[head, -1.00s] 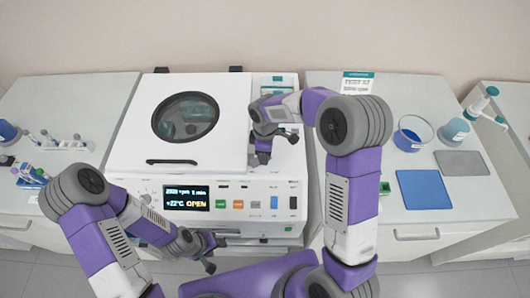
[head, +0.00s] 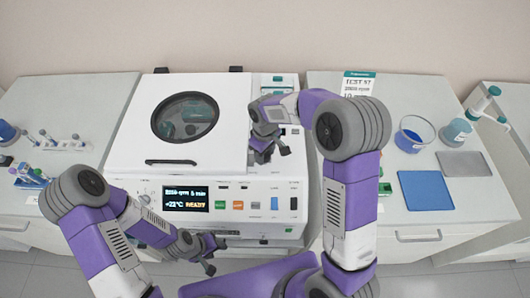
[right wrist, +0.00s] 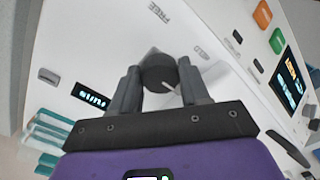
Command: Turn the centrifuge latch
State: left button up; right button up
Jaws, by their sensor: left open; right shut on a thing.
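The white centrifuge (head: 120,150) stands in the middle with its lid (head: 225,95) down. Its screen (head: 186,199) shows a temperature and a word that looks like READY. The latch is a dark round knob (right wrist: 157,76) between the lettering FREE and HELD in the right wrist view. A small white mark shows on its face. My right gripper (right wrist: 159,66) is shut on the knob, with one finger on each side; in the head view it is at the lid's right edge (head: 273,153). My left gripper (head: 209,254) is open and empty, low in front of the centrifuge.
A blue mat (head: 425,190), a grey mat (head: 464,163) and a glass dish with blue contents (head: 413,135) lie on the right bench. A tube rack (head: 62,146) is on the left bench. A printed card (head: 358,84) stands behind my right arm.

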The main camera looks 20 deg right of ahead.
jog(key=shift+r, duration=0.1)
jog(key=o, duration=1.1)
jog(key=shift+c, duration=0.2)
notch_tip(320, 180, up, 8)
jog(key=shift+f+p, duration=0.25)
jog(key=shift+p, duration=0.15)
